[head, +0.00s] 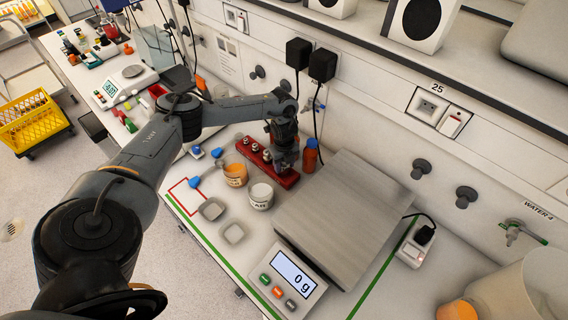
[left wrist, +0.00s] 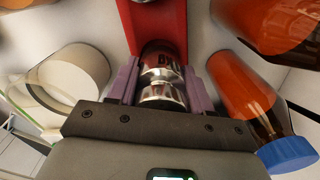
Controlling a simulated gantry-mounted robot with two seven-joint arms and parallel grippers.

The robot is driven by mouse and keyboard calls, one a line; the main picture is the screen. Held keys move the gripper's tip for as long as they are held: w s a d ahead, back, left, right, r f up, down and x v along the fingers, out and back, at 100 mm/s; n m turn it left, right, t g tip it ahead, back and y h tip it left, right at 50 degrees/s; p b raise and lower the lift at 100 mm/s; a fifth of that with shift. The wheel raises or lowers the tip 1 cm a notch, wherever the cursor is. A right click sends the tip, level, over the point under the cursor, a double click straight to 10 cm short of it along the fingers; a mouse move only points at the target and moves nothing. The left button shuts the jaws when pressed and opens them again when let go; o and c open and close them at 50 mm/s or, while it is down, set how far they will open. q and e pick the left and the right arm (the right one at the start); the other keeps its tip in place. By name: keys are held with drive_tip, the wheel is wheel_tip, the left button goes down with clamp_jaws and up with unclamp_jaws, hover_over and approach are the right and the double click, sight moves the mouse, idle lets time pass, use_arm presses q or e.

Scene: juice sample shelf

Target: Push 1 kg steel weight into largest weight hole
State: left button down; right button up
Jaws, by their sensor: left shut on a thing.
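The red weight block (head: 290,181) lies on the bench behind the balance, with small steel weights (head: 253,148) standing in a row in it. My left gripper (head: 286,162) is over the block's right end. In the left wrist view its purple fingers (left wrist: 162,88) are shut on a shiny steel weight (left wrist: 163,94), with one finger on each side of its knob. The red block (left wrist: 160,25) runs away behind that weight. The fingers and gripper body hide the weight's base, so I cannot tell how deep it sits in a hole. My right gripper is not in view.
A brown bottle with a blue cap (head: 310,155) stands close right of the gripper. An orange-filled jar (head: 235,176) and a white jar (head: 261,196) stand in front of the block. The balance (head: 345,210) reads 0 g. Two small weighing dishes (head: 233,233) lie nearer the front edge.

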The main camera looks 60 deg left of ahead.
use_arm(q)
drive_tip(key=shift+f+b, duration=0.6)
drive_tip(key=shift+f, duration=0.35)
idle(0.5)
drive_tip(key=shift+a+f, duration=0.1)
drive_tip(key=shift+f, duration=0.35)
idle(1.4)
drive_tip(key=c, duration=0.9)
unclamp_jaws()
drive_tip(key=o, duration=0.5)
drive_tip(key=shift+w, duration=0.15)
drive_tip(key=shift+s, duration=0.2)
